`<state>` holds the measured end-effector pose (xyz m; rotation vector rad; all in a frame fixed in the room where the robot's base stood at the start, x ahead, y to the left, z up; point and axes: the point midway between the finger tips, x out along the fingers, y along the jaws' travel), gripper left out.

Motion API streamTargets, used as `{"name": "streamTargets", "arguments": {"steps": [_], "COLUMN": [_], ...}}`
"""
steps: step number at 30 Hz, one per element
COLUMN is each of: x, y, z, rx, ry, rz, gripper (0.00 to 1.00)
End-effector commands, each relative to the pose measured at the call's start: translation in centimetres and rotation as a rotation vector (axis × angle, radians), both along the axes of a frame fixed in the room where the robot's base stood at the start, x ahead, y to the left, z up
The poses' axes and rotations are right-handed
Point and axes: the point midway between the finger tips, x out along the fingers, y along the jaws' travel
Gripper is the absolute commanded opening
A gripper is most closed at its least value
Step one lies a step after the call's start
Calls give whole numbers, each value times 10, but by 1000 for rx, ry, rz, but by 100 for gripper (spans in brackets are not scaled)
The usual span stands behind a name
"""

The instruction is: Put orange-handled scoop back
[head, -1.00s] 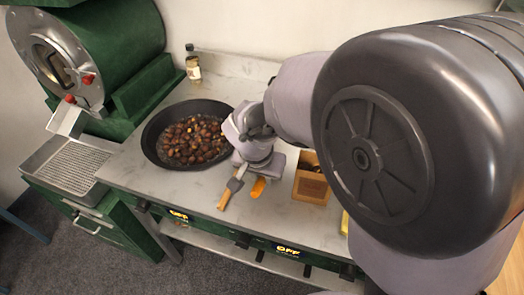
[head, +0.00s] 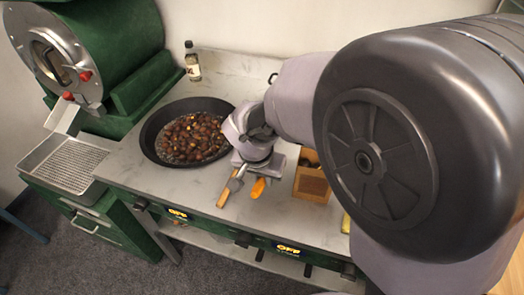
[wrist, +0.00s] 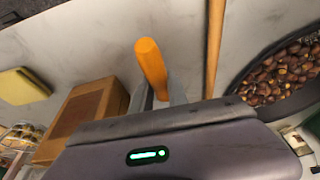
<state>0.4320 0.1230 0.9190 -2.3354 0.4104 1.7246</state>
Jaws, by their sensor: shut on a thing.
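The orange-handled scoop shows its orange handle (head: 258,188) just below my gripper in the head view. In the wrist view the handle (wrist: 151,66) sticks out past the fingers of my gripper (wrist: 160,97). My gripper (head: 246,176) is shut on the scoop, low over the worktop. Most of the scoop other than the handle is hidden by the gripper body.
A wooden-handled tool (head: 228,193) lies just left of the gripper. A black pan (head: 150,150) of chestnuts stands to the left, and a wooden box (head: 311,184) to the right. A bottle (head: 192,64) stands behind. A yellow sponge-like block (wrist: 24,85) shows in the wrist view.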

Motion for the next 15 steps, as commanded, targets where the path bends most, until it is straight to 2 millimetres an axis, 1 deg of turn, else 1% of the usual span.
{"name": "streamTargets", "arguments": {"steps": [2,3,6,15], "x": [0,0,0,0], "y": [0,0,0,0], "z": [-2,-1,-1,1], "rx": [0,0,0,0], "ry": [0,0,0,0], "rz": [0,0,0,0], "gripper": [0,27,45,45]}}
